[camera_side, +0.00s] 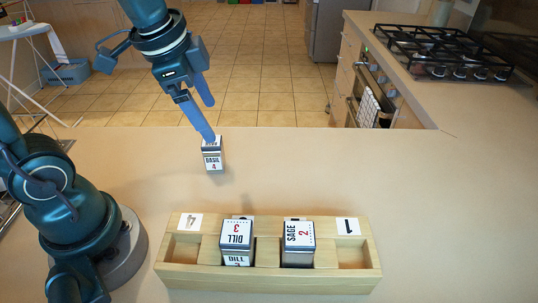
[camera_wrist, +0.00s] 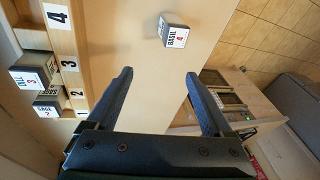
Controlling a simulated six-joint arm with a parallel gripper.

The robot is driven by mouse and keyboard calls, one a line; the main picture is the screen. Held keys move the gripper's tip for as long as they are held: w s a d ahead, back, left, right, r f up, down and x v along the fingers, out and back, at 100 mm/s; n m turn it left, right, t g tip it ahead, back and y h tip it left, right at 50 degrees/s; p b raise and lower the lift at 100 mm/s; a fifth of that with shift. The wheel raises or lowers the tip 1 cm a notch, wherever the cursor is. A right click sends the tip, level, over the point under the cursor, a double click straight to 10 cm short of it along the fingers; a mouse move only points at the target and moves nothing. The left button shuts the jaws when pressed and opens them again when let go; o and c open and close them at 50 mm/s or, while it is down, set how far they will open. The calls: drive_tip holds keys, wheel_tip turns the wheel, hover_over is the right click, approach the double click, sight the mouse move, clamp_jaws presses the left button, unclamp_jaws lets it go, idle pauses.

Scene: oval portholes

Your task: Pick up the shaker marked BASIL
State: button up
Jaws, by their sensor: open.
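The shaker marked BASIL (camera_side: 212,158) stands alone on the counter, behind the wooden rack, with a white label and a 4 on it. In the wrist view the BASIL shaker (camera_wrist: 174,32) lies beyond the fingertips, roughly midway between their lines. My gripper (camera_side: 210,120) is open, its blue fingers pointing down towards the shaker; one fingertip overlaps the shaker's top in the side view, and I cannot tell there whether it touches. In the wrist view the two fingers of my gripper (camera_wrist: 160,75) are wide apart with nothing between them.
A wooden rack (camera_side: 268,281) stands at the front, with end slots 4 and 1 empty. It holds the DILL shaker (camera_side: 237,233) and the SAGE shaker (camera_side: 299,235). The counter (camera_side: 400,190) around BASIL is clear; its far edge is close behind. A stove (camera_side: 440,55) is far right.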

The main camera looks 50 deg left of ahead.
sight(214, 153)
drive_tip(key=w+a+f, duration=0.1)
drive_tip(key=w+a+f+g, duration=0.1)
drive_tip(key=f, duration=0.1)
drive_tip(key=w+a+f+m+g, duration=0.1)
drive_tip(key=f, duration=0.1)
drive_tip(key=shift+a+f, duration=0.1)
drive_tip(key=shift+f, duration=0.05)
drive_tip(key=f, duration=0.1)
drive_tip(key=a+f+g, duration=0.1)
drive_tip(key=f, duration=0.1)
drive_tip(key=shift+a+f+g, duration=0.15)
drive_tip(key=shift+f+g, duration=0.05)
drive_tip(key=shift+g, duration=0.1)
drive_tip(key=shift+s+f, duration=0.2)
drive_tip(key=shift+f, duration=2.55)
clamp_jaws()
